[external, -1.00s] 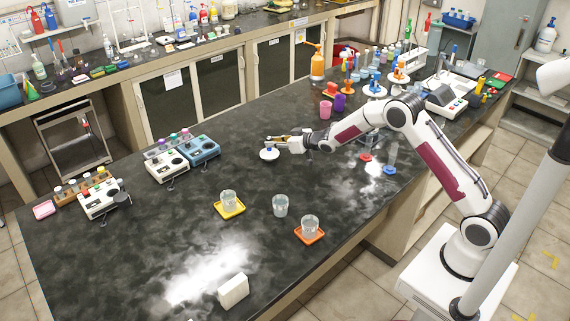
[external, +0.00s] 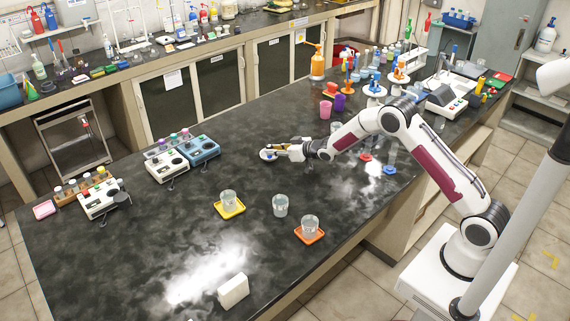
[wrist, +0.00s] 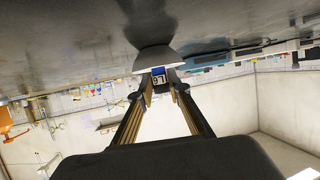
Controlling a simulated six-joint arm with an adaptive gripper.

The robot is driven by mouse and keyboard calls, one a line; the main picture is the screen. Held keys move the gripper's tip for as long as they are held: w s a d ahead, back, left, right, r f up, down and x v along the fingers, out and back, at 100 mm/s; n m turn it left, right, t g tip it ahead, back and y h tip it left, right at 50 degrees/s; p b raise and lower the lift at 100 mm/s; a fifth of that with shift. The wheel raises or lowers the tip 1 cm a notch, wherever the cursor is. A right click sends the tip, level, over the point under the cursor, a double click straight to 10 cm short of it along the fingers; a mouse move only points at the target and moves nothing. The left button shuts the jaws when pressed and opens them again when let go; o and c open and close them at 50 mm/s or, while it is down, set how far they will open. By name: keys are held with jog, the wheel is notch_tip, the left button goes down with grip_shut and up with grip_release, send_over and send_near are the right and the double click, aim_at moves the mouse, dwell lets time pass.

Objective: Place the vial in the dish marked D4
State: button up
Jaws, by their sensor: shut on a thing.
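The vial (wrist: 158,78) shows small in the wrist view between my fingertips, with a blue and white label. My gripper (wrist: 160,87) is shut on it. A pale rounded dish (wrist: 155,57) sits right at the vial's end and hides part of it; the wrist picture is upside down. In the external view my gripper (external: 273,151) is low over the bench, at the pale dish (external: 265,156). I cannot tell whether the vial touches the dish's floor. No D4 mark is readable.
The dark bench (external: 150,230) is clear around the dish. Beakers stand on a yellow tray (external: 230,213) and an orange tray (external: 309,236), with a bare beaker (external: 280,205) between. Small instruments (external: 168,167) stand at left, pink and purple cups (external: 326,108) behind.

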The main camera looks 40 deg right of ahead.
jog(key=o, duration=0.9)
jog(key=shift+r, duration=0.15)
jog(key=shift+s+r, duration=0.1)
jog(key=shift+s, duration=0.1)
jog(key=shift+v, duration=5.8)
jog(key=shift+d, duration=0.1)
